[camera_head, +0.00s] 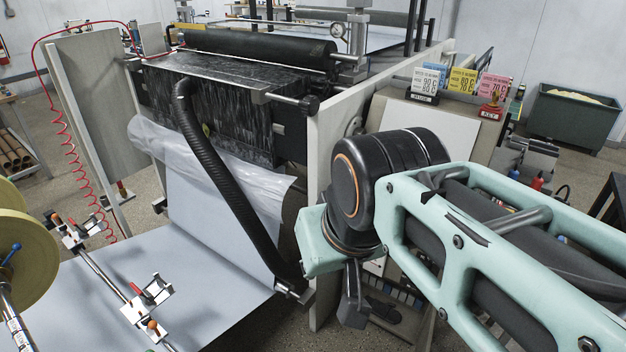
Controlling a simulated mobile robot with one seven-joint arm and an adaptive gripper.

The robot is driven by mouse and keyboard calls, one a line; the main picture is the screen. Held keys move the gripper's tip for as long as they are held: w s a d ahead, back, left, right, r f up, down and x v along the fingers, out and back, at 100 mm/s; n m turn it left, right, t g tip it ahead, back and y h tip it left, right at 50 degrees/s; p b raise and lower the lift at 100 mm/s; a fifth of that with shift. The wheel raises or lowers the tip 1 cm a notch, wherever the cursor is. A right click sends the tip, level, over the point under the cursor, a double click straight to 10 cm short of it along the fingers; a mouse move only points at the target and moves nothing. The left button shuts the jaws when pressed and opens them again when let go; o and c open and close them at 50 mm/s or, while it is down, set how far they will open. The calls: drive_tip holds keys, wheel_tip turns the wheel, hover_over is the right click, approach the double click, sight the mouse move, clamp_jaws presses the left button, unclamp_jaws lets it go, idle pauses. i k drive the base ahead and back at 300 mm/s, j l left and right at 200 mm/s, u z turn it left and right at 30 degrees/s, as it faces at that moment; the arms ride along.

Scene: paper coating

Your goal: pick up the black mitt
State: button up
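No other thing in view looks clearly like a mitt. My gripper (352,297) shows only as a dark grey part hanging below my teal wrist. Its fingertips are not clear, and I cannot see anything held. It appears left of the dark shape; the distance between them is unclear.
The coating machine (225,110) with a black hose (225,175) and pale paper web (200,285) fills the left and centre. Its side plate (335,110) stands close to my arm. Coloured cards (462,80) top the stand. A green bin (568,118) is at back right.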

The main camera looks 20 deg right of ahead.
sight(383, 311)
drive_tip(key=k+l+z, duration=0.1)
drive_tip(key=l, duration=0.55)
drive_tip(key=k+l+z, duration=0.1)
drive_tip(key=l, duration=0.55)
drive_tip(key=k+l+z, duration=0.1)
drive_tip(key=l, duration=0.6)
